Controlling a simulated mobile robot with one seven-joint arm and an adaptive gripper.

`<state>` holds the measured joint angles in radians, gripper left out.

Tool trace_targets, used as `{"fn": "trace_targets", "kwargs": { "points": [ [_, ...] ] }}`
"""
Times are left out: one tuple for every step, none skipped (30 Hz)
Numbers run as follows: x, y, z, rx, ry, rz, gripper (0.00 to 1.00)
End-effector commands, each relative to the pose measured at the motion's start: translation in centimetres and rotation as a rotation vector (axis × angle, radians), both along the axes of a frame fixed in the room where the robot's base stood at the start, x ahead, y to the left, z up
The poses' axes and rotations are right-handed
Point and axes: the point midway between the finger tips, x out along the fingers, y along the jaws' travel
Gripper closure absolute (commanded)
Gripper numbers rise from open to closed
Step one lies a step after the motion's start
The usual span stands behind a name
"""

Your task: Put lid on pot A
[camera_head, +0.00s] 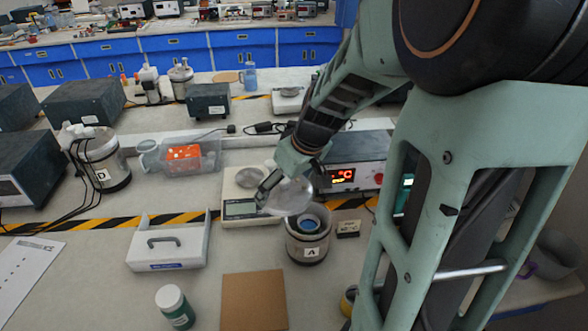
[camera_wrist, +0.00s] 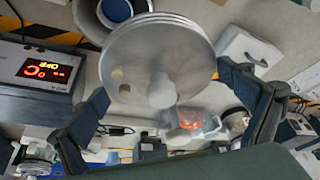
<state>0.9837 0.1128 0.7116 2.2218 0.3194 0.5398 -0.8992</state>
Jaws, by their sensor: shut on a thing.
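Pot A (camera_head: 307,246) is a metal pot with a dark band and an "A" label, open at the top with something blue inside. My gripper (camera_head: 276,183) is shut on the round silvery lid (camera_head: 290,198) and holds it tilted, just above and slightly left of the pot's opening. In the wrist view the lid (camera_wrist: 150,50) fills the upper middle, with its pale knob towards me. My gripper's fingers (camera_wrist: 163,90) show on either side of it; the exact contact is hard to see. The pot (camera_wrist: 88,18) shows partly behind the lid at the top.
A scale (camera_head: 240,209) stands left of the pot, and a heater box with a red display (camera_head: 345,177) behind it. A white holder (camera_head: 168,247), a brown board (camera_head: 254,300) and a green jar (camera_head: 175,307) are in front and left. Pot D (camera_head: 104,160) is far left.

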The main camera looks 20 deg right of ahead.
Motion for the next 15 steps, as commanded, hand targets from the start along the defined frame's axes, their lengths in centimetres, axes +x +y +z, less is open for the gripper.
{"fn": "trace_targets", "kwargs": {
  "points": [
    [-0.1, -0.8, -0.3, 0.004, 0.001, 0.041, 0.35],
    [-0.2, -1.2, -0.4, 0.003, 0.000, 0.068, 0.35],
    [-0.3, -1.7, -0.6, 0.003, 0.000, 0.109, 0.35],
    [-0.4, -2.1, -0.7, 0.002, 0.000, 0.141, 0.35],
    [-0.5, -2.5, -0.9, 0.004, 0.000, 0.171, 0.35],
    [-0.6, -3.1, -1.0, 0.002, -0.001, 0.212, 0.35],
    [-0.7, -3.5, -1.1, 0.002, -0.001, 0.241, 0.35],
    [-0.8, -3.8, -1.2, 0.003, 0.001, 0.270, 0.35],
    [-0.9, -4.3, -1.3, 0.002, -0.001, 0.304, 0.35],
    [-1.0, -4.6, -1.4, 0.001, 0.000, 0.328, 0.35],
    [-1.0, -4.9, -1.4, 0.001, 0.000, 0.350, 0.35],
    [-1.1, -5.2, -1.5, 0.000, -0.001, 0.377, 0.35],
    [-1.1, -5.5, -1.5, 0.000, -0.001, 0.392, 0.35],
    [-1.2, -5.7, -1.6, -0.001, -0.001, 0.406, 0.35],
    [-1.2, -5.9, -1.6, 0.000, -0.001, 0.421, 0.35]
  ]
}}
